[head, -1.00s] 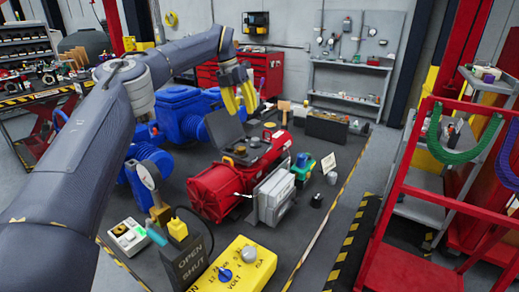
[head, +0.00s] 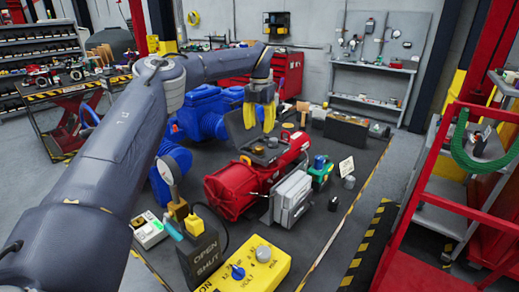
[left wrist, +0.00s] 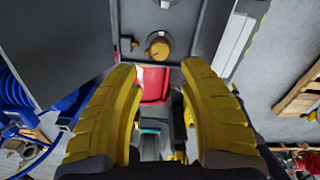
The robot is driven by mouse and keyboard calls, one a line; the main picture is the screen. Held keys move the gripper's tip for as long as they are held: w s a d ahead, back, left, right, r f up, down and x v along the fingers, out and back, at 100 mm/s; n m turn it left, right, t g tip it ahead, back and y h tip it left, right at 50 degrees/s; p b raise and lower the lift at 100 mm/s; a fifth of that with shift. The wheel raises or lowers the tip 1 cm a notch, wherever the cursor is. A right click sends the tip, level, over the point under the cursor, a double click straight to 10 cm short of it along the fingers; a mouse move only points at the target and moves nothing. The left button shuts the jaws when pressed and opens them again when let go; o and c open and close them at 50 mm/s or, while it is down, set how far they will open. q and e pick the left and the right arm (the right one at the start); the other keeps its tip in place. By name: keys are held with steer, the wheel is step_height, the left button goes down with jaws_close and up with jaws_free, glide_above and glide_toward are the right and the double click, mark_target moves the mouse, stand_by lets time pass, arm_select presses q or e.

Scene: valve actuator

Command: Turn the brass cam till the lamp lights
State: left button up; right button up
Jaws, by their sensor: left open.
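The brass cam (left wrist: 158,47) is a round knob on the dark top plate of the red valve actuator (head: 232,192). In the left wrist view it lies beyond the fingertips, roughly midway between them. My left gripper (head: 259,128) has yellow fingers, points down and hangs above the actuator's top plate (head: 268,152). Its fingers (left wrist: 158,72) are spread and empty, apart from the cam. A yellow control box (head: 245,273) in front carries a blue knob (head: 238,271) and a grey dome (head: 263,254). I cannot tell whether the dome is the lamp; it shows no glow. My right gripper is out of view.
A grey box (head: 291,198) sits on the actuator's right side, and blue machinery (head: 203,118) stands behind left. A dark "OPEN SHUT" block (head: 203,255) is in front.

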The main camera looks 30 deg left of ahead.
mark_target(259, 147)
arm_select(q)
step_height(259, 147, down, 9)
steer(key=shift+f, duration=0.15)
stand_by(0.4)
steer(key=shift+c, duration=0.5)
jaws_close()
